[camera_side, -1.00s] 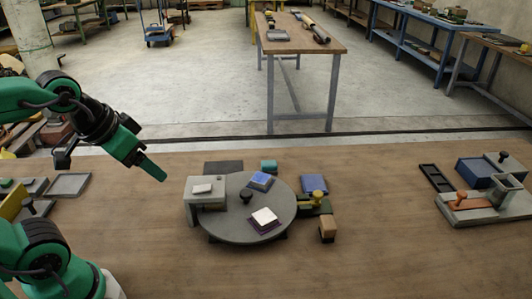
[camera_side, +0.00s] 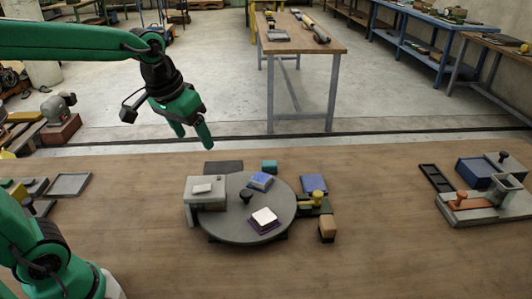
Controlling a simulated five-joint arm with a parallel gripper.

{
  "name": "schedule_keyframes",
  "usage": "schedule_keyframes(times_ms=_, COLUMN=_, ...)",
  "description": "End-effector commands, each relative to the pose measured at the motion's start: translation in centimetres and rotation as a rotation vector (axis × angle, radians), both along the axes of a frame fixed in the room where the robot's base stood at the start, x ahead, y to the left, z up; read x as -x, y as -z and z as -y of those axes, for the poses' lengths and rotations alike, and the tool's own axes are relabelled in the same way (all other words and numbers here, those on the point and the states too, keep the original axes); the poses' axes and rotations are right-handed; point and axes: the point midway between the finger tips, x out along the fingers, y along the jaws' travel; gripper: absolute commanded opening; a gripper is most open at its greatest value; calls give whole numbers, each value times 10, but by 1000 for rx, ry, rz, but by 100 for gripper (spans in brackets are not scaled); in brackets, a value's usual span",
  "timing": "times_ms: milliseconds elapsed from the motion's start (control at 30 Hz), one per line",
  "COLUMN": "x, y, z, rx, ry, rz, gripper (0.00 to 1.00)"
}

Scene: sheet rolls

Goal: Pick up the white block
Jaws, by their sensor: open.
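A white block (camera_side: 264,216) sits on a dark purple square base on the front right part of the round grey turntable (camera_side: 225,225). A second, flatter white piece (camera_side: 202,188) lies on top of the grey box-like stand (camera_side: 206,203) at the turntable's left. My gripper (camera_side: 192,136) is open, with its fingers pointing down and slightly right. It hangs above the back of the table, up and left of the turntable, clear of both white pieces. Nothing shows between its fingers.
A blue block (camera_side: 261,180) sits at the turntable's back, and a black knob (camera_side: 246,195) stands near its middle. A teal block (camera_side: 269,166), blue block (camera_side: 313,183) and tan block (camera_side: 327,228) surround it.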

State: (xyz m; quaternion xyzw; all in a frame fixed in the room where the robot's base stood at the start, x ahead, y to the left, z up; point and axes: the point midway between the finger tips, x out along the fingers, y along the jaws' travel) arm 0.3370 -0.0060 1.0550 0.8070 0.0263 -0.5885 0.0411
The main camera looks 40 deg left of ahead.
Motion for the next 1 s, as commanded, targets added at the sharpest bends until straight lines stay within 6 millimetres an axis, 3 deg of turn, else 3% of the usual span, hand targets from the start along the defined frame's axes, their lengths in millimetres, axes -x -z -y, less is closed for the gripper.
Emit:
schedule_keyframes(times_ms=467, x=-89, y=35, z=8, rx=17, ry=-66, rz=-134, gripper=69)
schedule_keyframes(times_ms=1000, x=-172, y=114, z=19, rx=21, ry=-143, rz=-278, gripper=69)
